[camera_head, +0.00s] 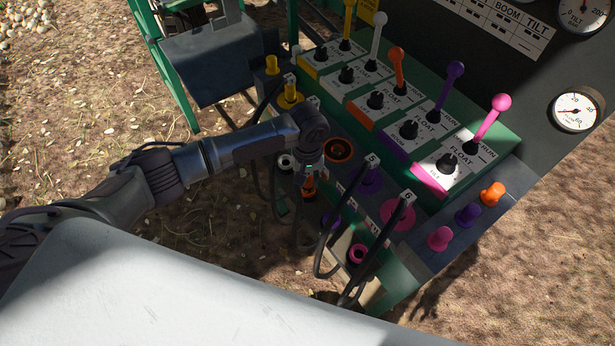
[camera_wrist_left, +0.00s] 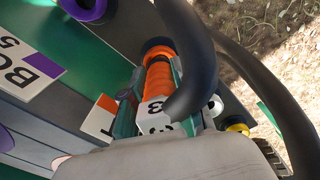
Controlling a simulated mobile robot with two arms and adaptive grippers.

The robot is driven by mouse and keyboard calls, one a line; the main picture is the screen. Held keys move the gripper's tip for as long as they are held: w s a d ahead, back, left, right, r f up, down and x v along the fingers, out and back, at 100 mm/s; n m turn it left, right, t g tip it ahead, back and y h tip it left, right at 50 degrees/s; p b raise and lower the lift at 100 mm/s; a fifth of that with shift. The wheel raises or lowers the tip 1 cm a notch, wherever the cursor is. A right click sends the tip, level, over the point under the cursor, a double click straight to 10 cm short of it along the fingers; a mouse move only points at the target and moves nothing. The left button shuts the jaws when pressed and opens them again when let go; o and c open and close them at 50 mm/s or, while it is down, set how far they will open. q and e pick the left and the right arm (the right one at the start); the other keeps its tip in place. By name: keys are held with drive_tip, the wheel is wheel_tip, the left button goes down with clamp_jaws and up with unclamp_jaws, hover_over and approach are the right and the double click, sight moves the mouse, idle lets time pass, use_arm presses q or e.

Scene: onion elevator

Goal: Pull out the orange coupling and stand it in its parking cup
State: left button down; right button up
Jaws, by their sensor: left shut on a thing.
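The orange coupling (camera_head: 309,187) shows just below my left gripper (camera_head: 308,174), which is shut around it. In the left wrist view the coupling (camera_wrist_left: 157,80) is a ribbed orange cylinder with a white tag marked 3 and a thick black hose. The teal fingers of my left gripper (camera_wrist_left: 150,100) lie on both sides of it. Its far end meets an orange ring (camera_wrist_left: 156,46), likely the parking cup; I cannot tell how deep it sits. The orange-ringed socket (camera_head: 339,149) on the panel has a dark, empty-looking centre. My right gripper is not in view.
Purple (camera_head: 370,180) and pink (camera_head: 398,215) discs have black hoses tagged 5 and 6 close by. A pink ring (camera_head: 357,253) is at the front edge. Colored levers, including a pink one (camera_head: 490,115), rise behind. Yellow fittings (camera_head: 290,92) stand farther left.

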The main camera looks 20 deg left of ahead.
use_arm(q)
drive_tip(key=shift+f, duration=0.55)
idle(0.4)
idle(0.4)
drive_tip(key=shift+c, duration=2.2)
unclamp_jaws()
drive_tip(key=shift+d+r, duration=0.1)
drive_tip(key=shift+r, duration=0.05)
